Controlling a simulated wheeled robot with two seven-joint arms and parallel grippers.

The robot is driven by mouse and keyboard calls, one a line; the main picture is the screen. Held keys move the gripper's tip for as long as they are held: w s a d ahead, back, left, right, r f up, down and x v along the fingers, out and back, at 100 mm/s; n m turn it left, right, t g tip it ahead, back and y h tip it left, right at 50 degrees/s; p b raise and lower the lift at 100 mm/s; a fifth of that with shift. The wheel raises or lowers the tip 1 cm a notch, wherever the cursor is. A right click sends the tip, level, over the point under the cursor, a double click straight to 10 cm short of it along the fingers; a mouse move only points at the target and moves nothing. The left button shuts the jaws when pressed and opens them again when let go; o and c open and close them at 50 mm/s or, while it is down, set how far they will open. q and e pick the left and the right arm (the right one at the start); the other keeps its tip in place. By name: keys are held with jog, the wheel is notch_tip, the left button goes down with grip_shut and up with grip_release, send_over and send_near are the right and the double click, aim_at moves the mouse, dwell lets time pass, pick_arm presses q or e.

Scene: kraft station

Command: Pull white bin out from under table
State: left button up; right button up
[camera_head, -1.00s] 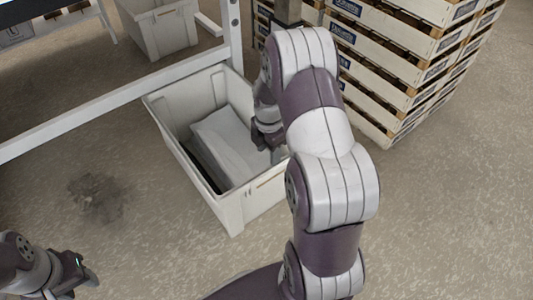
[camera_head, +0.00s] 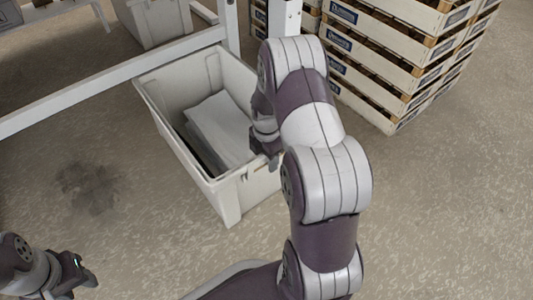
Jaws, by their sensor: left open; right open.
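The white bin (camera_head: 230,200) stands on the floor, partly under the table frame (camera_head: 110,80), with its near corner out in front. White, flat-looking contents (camera_head: 217,125) lie inside it. My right gripper (camera_head: 268,160) is at the bin's right rim, partly hidden by my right arm. It is open, and I cannot tell whether its fingers straddle or touch the rim. My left gripper (camera_head: 85,275) is open and empty above the floor at the lower left, well apart from the bin.
Another white bin (camera_head: 158,20) stands farther back under the table. Stacked wooden crates (camera_head: 400,60) stand at the right behind my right arm. A white table leg (camera_head: 231,35) rises just behind the bin. The floor (camera_head: 130,230) in front and at left is clear, with a dark stain.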

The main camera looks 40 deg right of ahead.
jog(key=shift+f, duration=0.2)
grip_shut()
dwell(1.4)
